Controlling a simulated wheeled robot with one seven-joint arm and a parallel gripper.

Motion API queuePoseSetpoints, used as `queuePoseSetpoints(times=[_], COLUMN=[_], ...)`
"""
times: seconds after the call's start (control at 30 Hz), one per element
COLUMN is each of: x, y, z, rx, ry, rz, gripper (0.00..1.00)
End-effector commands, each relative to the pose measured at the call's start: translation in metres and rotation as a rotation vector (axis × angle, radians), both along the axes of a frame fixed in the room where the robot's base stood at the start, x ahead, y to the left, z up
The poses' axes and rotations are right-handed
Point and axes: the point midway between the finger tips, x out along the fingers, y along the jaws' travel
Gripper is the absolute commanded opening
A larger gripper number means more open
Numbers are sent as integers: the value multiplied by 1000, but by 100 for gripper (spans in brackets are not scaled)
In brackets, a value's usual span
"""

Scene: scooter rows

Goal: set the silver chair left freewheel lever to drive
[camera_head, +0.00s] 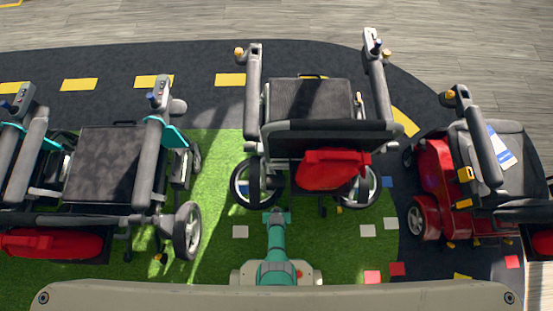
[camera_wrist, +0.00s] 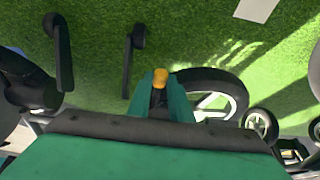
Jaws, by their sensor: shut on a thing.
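The chair that I take to be the silver chair (camera_head: 310,100) stands in the middle of the head view, with its back and a red bag (camera_head: 330,169) towards me. My gripper (camera_head: 276,216) is low behind it, near its left rear wheel (camera_head: 240,184). In the wrist view, my gripper (camera_wrist: 160,95) has its teal fingers closed around a lever with an orange-yellow tip (camera_wrist: 159,78), beside a dark wheel with a pale hub (camera_wrist: 215,98). The lever's lower part is hidden by the fingers. I cannot tell its setting.
A teal-trimmed chair (camera_head: 104,165) stands on the left and a red scooter (camera_head: 440,180) on the right. Two dark hanging bars (camera_wrist: 62,50) show in the wrist view. Green turf (camera_head: 205,250) lies open between the left and middle chairs.

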Motion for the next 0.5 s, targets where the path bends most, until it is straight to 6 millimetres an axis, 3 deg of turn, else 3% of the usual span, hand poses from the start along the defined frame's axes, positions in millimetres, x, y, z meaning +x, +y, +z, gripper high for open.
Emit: queuePoseSetpoints(times=[0.5], x=[9], y=[0], z=[18], rx=[0], ry=[171], rz=[0], gripper=[0])
